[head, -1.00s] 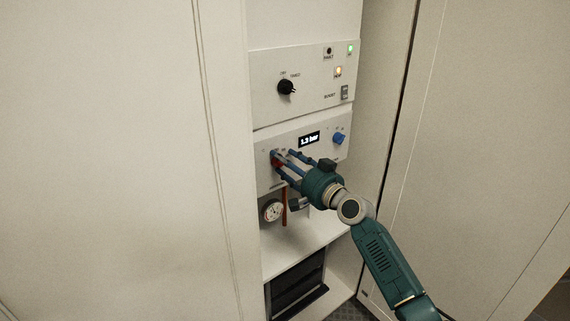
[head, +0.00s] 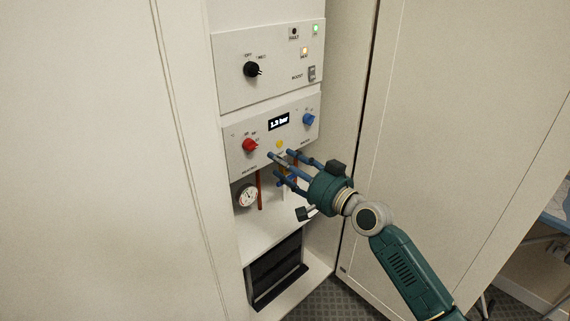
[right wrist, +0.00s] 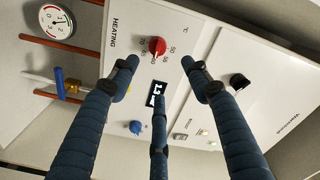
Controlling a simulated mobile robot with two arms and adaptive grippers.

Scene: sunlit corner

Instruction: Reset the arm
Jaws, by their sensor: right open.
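My right gripper (head: 280,163) has three blue fingers, spread open and empty. In the head view it is in front of the lower control panel (head: 236,162), right of and below the red knob (head: 249,145), apart from it. In the right wrist view the open fingers (right wrist: 160,70) point at the panel, and the red knob (right wrist: 157,46) shows uncovered beyond the fingertips. The display (head: 279,122) reads about 1.3 bar; a finger partly covers it in the right wrist view (right wrist: 157,92). My left gripper is not in view.
A blue knob (head: 308,119) and yellow button (head: 280,144) are on the same panel. Above is a black knob (head: 251,69) with a switch (head: 312,73) and lit green (head: 315,29) and amber lights. A gauge (head: 247,195) and copper pipes are below. Cabinet walls flank the recess.

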